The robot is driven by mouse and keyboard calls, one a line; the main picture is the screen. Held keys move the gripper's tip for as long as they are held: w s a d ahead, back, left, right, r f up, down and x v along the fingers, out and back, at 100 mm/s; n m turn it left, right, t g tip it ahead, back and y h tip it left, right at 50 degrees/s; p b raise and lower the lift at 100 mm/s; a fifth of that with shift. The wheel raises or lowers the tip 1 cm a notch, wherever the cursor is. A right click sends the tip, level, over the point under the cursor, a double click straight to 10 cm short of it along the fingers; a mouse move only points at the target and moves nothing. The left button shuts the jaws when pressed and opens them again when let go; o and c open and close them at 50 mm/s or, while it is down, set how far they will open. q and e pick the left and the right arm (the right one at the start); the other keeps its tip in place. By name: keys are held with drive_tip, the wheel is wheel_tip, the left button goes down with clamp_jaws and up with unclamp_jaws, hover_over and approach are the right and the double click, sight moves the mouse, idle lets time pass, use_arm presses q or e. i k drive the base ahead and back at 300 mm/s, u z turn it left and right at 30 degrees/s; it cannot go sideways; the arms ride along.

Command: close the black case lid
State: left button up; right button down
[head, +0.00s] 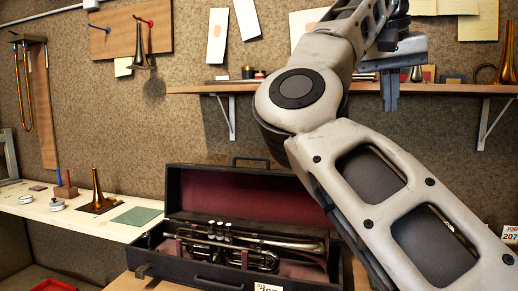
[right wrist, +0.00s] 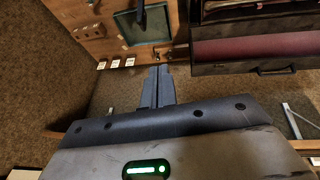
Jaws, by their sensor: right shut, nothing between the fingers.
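The black case (head: 185,268) stands on the wooden bench with its lid (head: 245,190) open. The lid stands up behind the base and shows a maroon lining. A handle shows at the lid's top edge. A brass trumpet (head: 240,246) lies in the base. My right arm hides the case's right end. My right gripper (head: 390,105) is shut and empty, high up in front of the wall shelf, well above the case. In the right wrist view, its fingers (right wrist: 157,85) are together, and part of the case with maroon lining (right wrist: 255,48) shows at the upper right, apart from them. My left gripper is out of view.
A wall shelf (head: 450,88) with small items runs behind my right gripper. A pale side bench (head: 75,214) at left holds a brass bell piece (head: 96,190) and a green mat (head: 137,216). Job cards (head: 268,288) stand by the case. The space above the case's left half is clear.

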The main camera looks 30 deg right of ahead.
sight(273, 202)
drive_tip(key=i, duration=1.3)
